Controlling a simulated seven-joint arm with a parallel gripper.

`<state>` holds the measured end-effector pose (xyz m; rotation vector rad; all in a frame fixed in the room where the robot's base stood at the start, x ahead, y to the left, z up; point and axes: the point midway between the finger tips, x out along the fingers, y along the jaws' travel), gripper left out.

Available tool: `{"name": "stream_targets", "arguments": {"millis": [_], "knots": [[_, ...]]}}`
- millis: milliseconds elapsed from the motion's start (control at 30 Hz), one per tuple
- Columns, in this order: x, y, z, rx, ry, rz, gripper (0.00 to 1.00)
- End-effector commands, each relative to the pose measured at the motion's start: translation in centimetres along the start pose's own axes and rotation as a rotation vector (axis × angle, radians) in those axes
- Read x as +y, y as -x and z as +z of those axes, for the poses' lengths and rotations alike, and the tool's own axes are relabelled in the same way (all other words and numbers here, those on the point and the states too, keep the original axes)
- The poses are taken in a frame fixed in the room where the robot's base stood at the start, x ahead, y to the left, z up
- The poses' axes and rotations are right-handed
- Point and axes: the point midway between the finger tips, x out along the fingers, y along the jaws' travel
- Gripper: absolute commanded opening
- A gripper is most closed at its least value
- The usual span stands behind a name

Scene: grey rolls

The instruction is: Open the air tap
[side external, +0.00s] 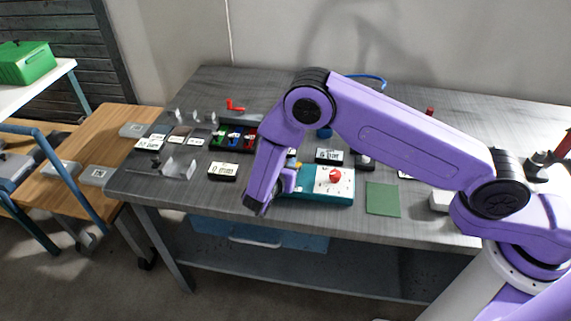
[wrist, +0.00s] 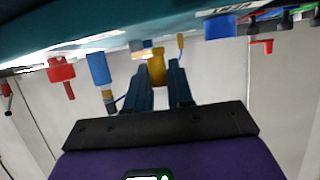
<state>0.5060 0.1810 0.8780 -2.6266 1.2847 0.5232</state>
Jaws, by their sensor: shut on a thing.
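In the wrist view, which is tilted and upside down, my gripper (wrist: 160,80) has its two dark blue fingers on either side of a brass-yellow piece (wrist: 156,68), and is shut on it. I cannot tell for certain whether this piece is the air tap's handle. A thin yellow lever-like part (wrist: 180,46) stands just right of it. In the side view my gripper (side external: 287,181) is low at the left end of a teal box (side external: 318,197) with a white top. My purple wrist hides much of the contact there.
A red knob (side external: 335,175) stands on the box; a red knob (wrist: 61,75) and a blue cylinder (wrist: 98,68) show in the wrist view. A label block (side external: 223,171) lies left, a green mat (side external: 382,198) right. A red, green and blue rack (side external: 234,137) stands behind.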

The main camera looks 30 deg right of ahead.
Motion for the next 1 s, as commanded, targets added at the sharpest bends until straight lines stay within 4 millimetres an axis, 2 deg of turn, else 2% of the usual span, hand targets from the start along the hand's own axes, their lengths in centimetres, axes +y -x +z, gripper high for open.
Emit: {"name": "stream_targets", "arguments": {"millis": [600, 1000], "knots": [[-1.5, -1.4, -0.5, -0.002, -0.165, 0.387, 0.00], [-1.9, -2.1, -0.8, -0.001, -0.239, 0.568, 0.00]]}}
